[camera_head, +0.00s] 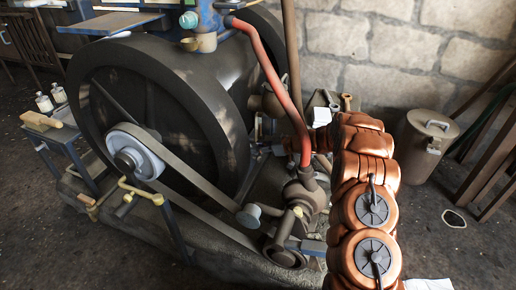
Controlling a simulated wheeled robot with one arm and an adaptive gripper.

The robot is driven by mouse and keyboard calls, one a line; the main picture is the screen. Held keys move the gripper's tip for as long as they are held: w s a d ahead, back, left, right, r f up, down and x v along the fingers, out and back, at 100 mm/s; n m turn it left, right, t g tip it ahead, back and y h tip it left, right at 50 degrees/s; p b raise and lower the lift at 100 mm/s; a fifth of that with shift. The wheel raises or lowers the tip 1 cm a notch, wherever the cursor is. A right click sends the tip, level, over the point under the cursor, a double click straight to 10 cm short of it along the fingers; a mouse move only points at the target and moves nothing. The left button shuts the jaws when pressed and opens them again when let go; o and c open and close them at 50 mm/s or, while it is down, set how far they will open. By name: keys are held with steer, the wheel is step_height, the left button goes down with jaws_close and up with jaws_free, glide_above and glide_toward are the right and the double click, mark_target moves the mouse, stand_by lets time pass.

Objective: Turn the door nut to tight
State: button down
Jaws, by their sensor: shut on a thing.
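My copper-coloured arm (368,205) rises from the bottom right and reaches toward the far right side of the engine. Its far end is bent near the engine's pipework. I cannot make out my gripper's fingers there, as the arm and nearby parts hide them. I cannot pick out the door nut for certain. Small dark and brass-coloured engine parts (346,101) show just beyond the arm's end.
The engine has a large dark flywheel (205,75), a belt (190,180) and a red pipe (272,70) left of my arm. A lidded bin (425,148) and leaning planks (490,165) stand right.

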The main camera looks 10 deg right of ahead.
stand_by(0.4)
steer(key=shift+r+m+g+p, duration=0.1)
steer(key=shift+m+g+p, duration=0.2)
steer(key=shift+m+p, duration=0.1)
steer(key=shift+w+m+g+y+p, duration=0.1)
steer(key=shift+m+g+y+p, duration=0.55)
steer(key=shift+m, duration=0.35)
steer(key=shift+d+f+m+g+y, duration=0.15)
steer(key=shift+f+m+g+y, duration=0.15)
steer(key=shift+m+y, duration=0.5)
steer(key=shift+w+r+m+g, duration=0.1)
steer(key=shift+m+g, duration=0.15)
steer(key=shift+m, duration=0.55)
steer(key=c, duration=1)
jaws_free()
